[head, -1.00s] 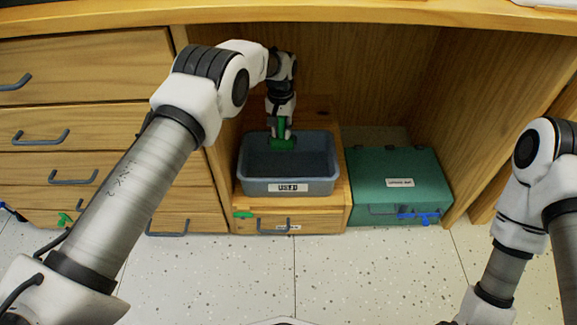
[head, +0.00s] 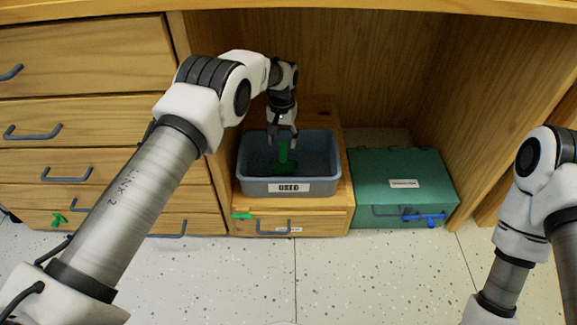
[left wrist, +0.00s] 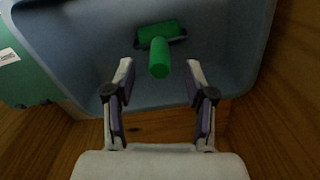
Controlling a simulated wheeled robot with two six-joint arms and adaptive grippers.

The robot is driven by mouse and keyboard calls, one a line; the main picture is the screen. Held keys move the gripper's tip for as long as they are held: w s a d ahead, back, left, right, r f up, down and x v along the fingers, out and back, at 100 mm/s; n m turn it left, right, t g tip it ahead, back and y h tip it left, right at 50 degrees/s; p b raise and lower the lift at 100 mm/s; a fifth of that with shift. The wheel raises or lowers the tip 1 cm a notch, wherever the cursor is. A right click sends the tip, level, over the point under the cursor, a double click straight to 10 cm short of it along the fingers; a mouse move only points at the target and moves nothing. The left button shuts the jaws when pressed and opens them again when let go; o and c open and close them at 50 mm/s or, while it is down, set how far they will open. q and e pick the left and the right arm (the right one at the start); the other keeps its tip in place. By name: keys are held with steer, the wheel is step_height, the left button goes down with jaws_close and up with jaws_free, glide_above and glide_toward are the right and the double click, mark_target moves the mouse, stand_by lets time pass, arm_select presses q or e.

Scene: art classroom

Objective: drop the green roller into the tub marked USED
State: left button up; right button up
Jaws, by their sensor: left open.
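The green roller (head: 284,158) is inside the blue-grey tub marked USED (head: 245,187), with its handle pointing up. The roller (left wrist: 160,58) also shows in the left wrist view, apart from the fingers, with the tub's wall (left wrist: 50,40) around it. My left gripper (head: 283,139) is open and empty just above the roller's handle. The left wrist view shows its two fingers (left wrist: 160,84) spread wide. My right arm is at the right edge of the head view, and its gripper is out of view.
The tub stands on a low wooden drawer box (head: 340,200) under the desk. A closed green case (head: 402,170) with a label sits to its right, with a blue object (head: 424,218) at its front. Wooden drawers (head: 90,120) are at the left. The speckled floor in front is clear.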

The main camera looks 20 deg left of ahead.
arm_select(q)
step_height(320, 180, up, 7)
steer(key=shift+w+r, duration=0.1)
steer(key=shift+r, duration=0.1)
steer(key=shift+r, duration=0.1)
